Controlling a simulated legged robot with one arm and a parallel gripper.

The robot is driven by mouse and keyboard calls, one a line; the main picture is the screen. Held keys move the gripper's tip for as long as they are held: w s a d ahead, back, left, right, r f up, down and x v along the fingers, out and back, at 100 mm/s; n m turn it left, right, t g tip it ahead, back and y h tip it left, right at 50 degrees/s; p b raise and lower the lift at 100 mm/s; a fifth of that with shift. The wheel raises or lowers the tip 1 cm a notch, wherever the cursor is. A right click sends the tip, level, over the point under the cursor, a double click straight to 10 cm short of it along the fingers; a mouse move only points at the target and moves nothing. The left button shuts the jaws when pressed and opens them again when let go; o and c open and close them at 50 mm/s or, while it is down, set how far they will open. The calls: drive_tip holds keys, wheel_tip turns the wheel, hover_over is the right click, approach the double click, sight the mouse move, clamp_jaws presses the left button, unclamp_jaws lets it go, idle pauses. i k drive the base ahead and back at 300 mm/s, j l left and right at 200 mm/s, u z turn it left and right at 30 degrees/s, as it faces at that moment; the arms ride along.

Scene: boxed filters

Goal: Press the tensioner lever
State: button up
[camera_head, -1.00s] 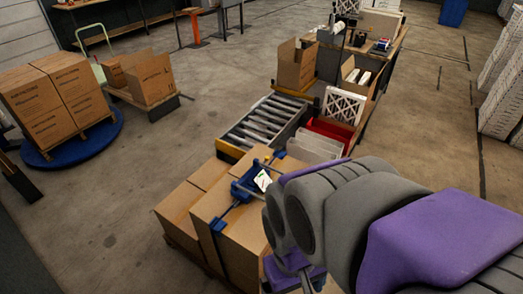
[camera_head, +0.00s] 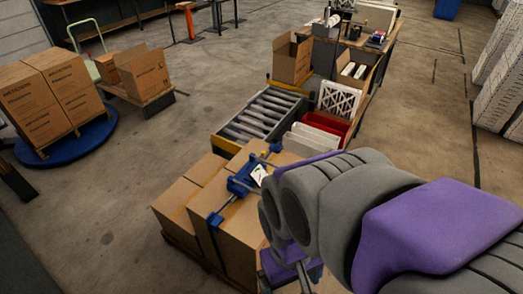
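A blue strapping tool (camera_head: 242,184) with dark bars and a small white label (camera_head: 259,174) sits on top of the stacked cardboard boxes (camera_head: 240,228). A blue strap runs from it over the box edge to a blue corner piece (camera_head: 215,220). I cannot make out which part is the tensioner lever. My purple and grey arm fills the lower right and covers the right side of the boxes. My gripper (camera_head: 303,277) shows only in part at the bottom, in front of the boxes; its fingers are mostly hidden, so open or shut is unclear.
A roller conveyor (camera_head: 262,118) stands behind the boxes. Beside it are a red bin (camera_head: 326,124), a white-framed filter (camera_head: 339,100) and a workbench (camera_head: 385,50). Boxes on a blue turntable (camera_head: 70,140) stand at the left. The floor between is clear.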

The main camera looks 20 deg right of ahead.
sight(257, 158)
drive_tip(key=i+l+u, duration=0.15)
drive_tip(key=l, duration=0.2)
drive_tip(key=i+l+u, duration=0.1)
drive_tip(key=l, duration=0.3)
drive_tip(key=i+l+u, duration=0.15)
drive_tip(key=l, duration=0.2)
drive_tip(key=l+u, duration=0.15)
drive_tip(key=l, duration=0.25)
